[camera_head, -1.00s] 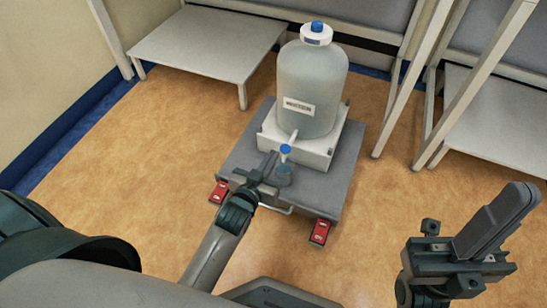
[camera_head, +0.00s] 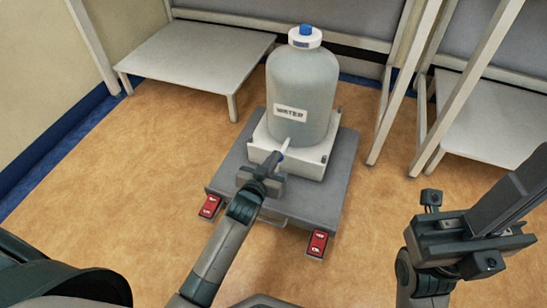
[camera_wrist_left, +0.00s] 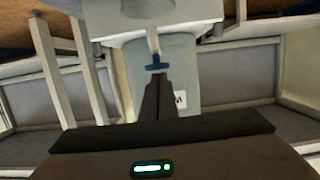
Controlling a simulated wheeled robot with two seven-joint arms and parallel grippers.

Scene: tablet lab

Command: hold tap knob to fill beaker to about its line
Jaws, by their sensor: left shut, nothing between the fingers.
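A large translucent water jug (camera_head: 303,95) with a "WATER" label stands upright on a white stand. Its white tap (camera_head: 286,144) points down toward the front, with a blue tap knob (camera_head: 281,156) partly hidden by my gripper. In the left wrist view the blue knob (camera_wrist_left: 157,67) is just beyond the fingertips; whether they touch is unclear. My left gripper (camera_head: 272,162) is shut and empty, right at the tap. The beaker and its line are hidden behind my left gripper in the head view. My right gripper (camera_head: 505,195) is raised at the right, away from the tap.
The white stand (camera_head: 313,163) rests on a low grey cart platform (camera_head: 325,205) with red pedals (camera_head: 317,243) in front. A low white table (camera_head: 200,58) is at the back left, and white frame legs (camera_head: 395,90) are at the right. Floor around the cart is clear.

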